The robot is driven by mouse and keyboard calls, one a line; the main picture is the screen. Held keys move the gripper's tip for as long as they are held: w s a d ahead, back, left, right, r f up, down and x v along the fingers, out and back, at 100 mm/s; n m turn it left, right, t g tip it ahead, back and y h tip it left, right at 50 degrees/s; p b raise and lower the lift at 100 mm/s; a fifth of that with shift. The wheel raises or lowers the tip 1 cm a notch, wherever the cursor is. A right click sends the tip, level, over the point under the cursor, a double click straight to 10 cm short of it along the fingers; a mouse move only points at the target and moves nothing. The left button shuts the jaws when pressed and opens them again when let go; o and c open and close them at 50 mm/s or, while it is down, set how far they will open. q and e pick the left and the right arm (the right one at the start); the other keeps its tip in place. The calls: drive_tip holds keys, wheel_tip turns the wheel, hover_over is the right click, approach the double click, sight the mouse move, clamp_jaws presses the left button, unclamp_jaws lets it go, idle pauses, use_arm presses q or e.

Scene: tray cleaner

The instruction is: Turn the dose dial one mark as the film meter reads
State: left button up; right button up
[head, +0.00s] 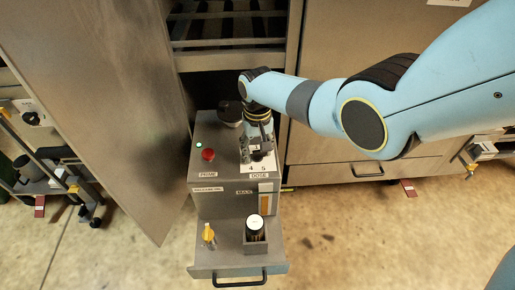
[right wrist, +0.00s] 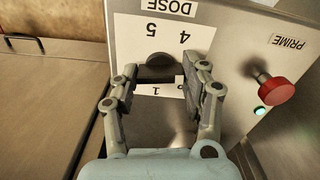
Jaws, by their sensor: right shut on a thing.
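The dose dial (right wrist: 160,66) is a dark round knob on a white plate (right wrist: 150,30) marked DOSE; the numbers 4, 5 and 1 show, and the fingers cover other marks. My right gripper (right wrist: 160,78) is shut on the dial, one finger on each side. In the head view my right gripper (head: 257,150) reaches down onto the top of the grey dosing box (head: 220,172) and hides most of the dial. An upright orange strip (head: 266,187) beside a MAX label on the box front looks like the meter; its reading is too small to tell. My left gripper is out of view.
A red PRIME button (head: 208,154) and a green lamp (head: 199,143) are left of the dial. An open steel door (head: 105,100) stands left.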

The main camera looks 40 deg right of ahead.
sight(258, 151)
idle(0.3)
drive_tip(key=o, duration=1.2)
drive_tip(key=shift+c, duration=0.2)
wheel_tip(258, 151, up, 12)
